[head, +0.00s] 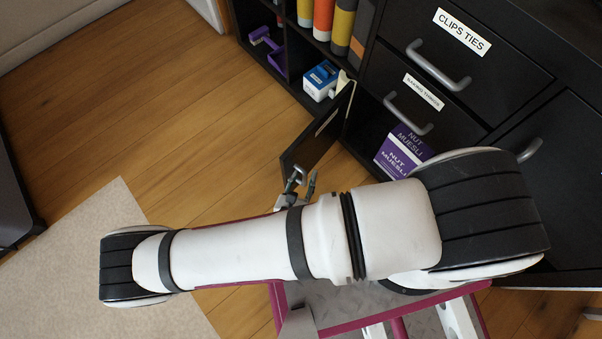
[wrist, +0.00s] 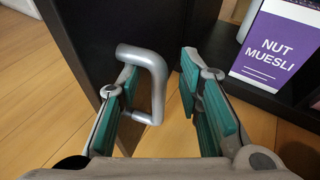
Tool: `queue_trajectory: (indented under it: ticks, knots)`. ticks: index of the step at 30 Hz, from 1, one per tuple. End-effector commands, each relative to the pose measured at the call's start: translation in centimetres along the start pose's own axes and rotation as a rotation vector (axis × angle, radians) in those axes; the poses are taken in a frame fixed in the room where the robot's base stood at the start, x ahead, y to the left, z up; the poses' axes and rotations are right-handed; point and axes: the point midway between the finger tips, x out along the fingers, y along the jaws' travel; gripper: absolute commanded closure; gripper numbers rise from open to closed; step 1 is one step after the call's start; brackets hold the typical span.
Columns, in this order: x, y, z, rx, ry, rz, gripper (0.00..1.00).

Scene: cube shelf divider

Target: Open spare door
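A small black door (head: 318,135) stands swung open, out from the black cabinet, in the head view. It has a pale label whose words are too small to read. In the wrist view the dark door panel (wrist: 95,30) fills the upper left, with its grey looped handle (wrist: 157,75). My gripper (head: 300,182) is at the door's outer edge. In the wrist view my gripper (wrist: 160,95) is open, with the handle between its fingers, nearer the left one. I cannot tell whether a finger touches the handle.
A purple and white nut muesli box (head: 403,150) stands in the open compartment beside the door. Drawers with grey handles (head: 438,66) are above it. A blue and white object (head: 320,80) sits on the neighbouring shelf. The wooden floor (head: 170,110) left of the door is clear.

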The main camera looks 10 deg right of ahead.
Motion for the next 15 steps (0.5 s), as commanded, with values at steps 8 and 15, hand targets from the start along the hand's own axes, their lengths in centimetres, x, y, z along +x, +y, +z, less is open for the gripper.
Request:
queue_trajectory:
  ticks: [8, 15]
  knots:
    - [-0.9, -1.4, 0.5, 0.001, -0.022, 0.004, 0.67]
    - [-1.8, -2.7, 0.1, 0.000, -0.020, 0.003, 0.67]
